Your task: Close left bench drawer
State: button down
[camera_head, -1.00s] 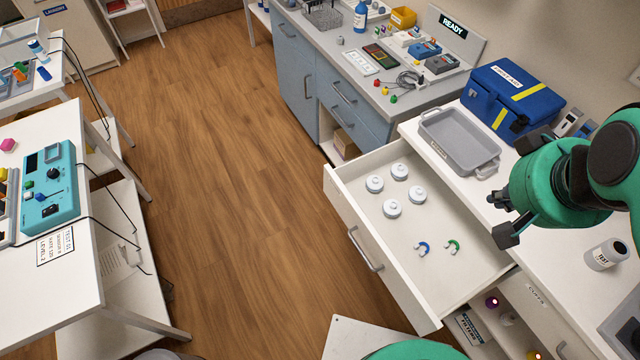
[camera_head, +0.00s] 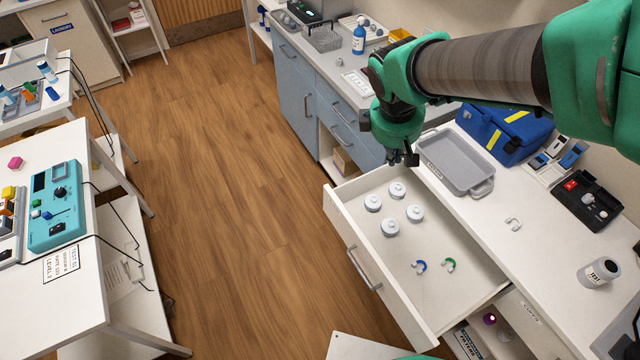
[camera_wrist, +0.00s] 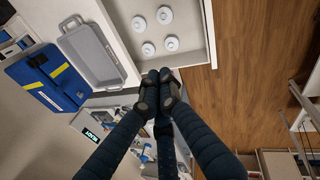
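The white bench drawer (camera_head: 335,203) is pulled well out from the white bench (camera_head: 520,235). Its bar handle (camera_head: 364,268) is on the front panel, facing the wooden floor. Several round white lidded pieces, a blue hook (camera_head: 419,266) and a green hook (camera_head: 449,264) lie in it. My gripper (camera_head: 402,160) is above the drawer's far end, near the grey tray, with its fingers pointing down. In the wrist view its fingertips (camera_wrist: 158,78) are together with nothing between them, beside the drawer's side wall (camera_wrist: 192,66). I cannot tell whether they touch the drawer.
A blue-grey cabinet (camera_head: 296,95) stands beyond the drawer. The floor (camera_head: 230,200) in front of the drawer is clear.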

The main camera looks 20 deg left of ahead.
jog(key=s+a+f+n+h+p, duration=0.1)
jog(key=a+f+n+p, duration=0.2)
jog(key=a+f+n, duration=1)
jog(key=a+f, duration=1.2)
jog(key=a, duration=0.1)
jog(key=shift+s+h, duration=0.2)
jog(key=shift+h, duration=0.2)
jog(key=shift+f, duration=0.25)
jog(key=w+d+f+b, duration=0.3)
jog(key=w+d+f, duration=0.2)
jog(key=f, duration=0.4)
jog(key=shift+w+d, duration=0.25)
